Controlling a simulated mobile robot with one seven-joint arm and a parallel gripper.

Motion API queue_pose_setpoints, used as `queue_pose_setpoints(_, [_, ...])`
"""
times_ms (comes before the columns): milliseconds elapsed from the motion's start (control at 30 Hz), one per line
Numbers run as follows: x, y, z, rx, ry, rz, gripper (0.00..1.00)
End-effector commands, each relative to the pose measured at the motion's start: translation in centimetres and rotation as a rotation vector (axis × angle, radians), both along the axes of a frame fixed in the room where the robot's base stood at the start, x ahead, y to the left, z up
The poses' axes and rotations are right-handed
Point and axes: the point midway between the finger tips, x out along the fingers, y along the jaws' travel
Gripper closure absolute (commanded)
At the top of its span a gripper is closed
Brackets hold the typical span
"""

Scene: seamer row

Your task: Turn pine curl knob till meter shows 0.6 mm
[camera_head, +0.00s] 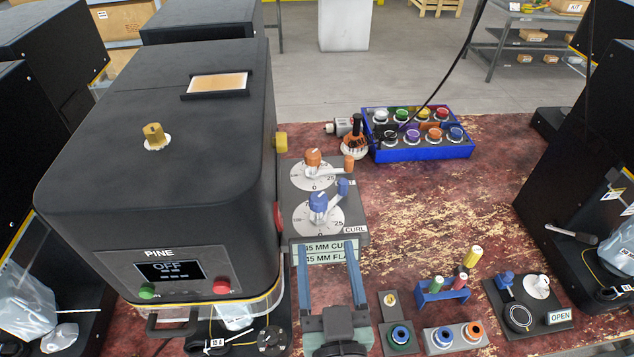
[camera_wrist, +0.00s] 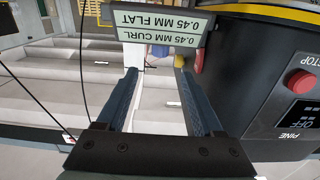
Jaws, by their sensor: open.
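The Pine machine (camera_head: 165,170) is a large black box at left, its display (camera_head: 170,270) reading OFF. Beside it, a grey plate (camera_head: 357,210) bears two white dials. The blue knob (camera_head: 320,203) with a blue handle stands on the nearer dial, by a CURL label (camera_head: 355,229). An orange knob (camera_head: 313,160) stands on the farther dial. The meter (camera_head: 335,252) is partly covered by my fingers; in the wrist view the meter (camera_wrist: 158,28) appears upside down and reads 0.45 mm curl and 0.45 mm flat. My gripper (camera_head: 324,246) is open and empty, its fingers (camera_wrist: 157,73) pointing toward the meter.
A blue tray (camera_head: 420,154) of colored knobs stands at the back. Small holders with colored parts (camera_head: 455,337) and a black plate (camera_head: 530,310) lie at front right. Another black machine (camera_head: 590,170) stands at right. The worn red table (camera_head: 430,210) is clear in the middle.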

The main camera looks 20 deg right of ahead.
Motion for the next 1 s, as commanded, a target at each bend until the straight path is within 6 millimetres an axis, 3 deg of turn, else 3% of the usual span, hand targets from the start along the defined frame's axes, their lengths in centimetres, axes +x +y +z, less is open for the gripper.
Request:
queue_pose_setpoints(600, [9.5, -2.8, 0.5, -0.001, -0.001, 0.000, 0.31])
queue_pose_setpoints(1000, [11.7, -3.4, 0.1, -0.001, -0.001, 0.000, 0.31])
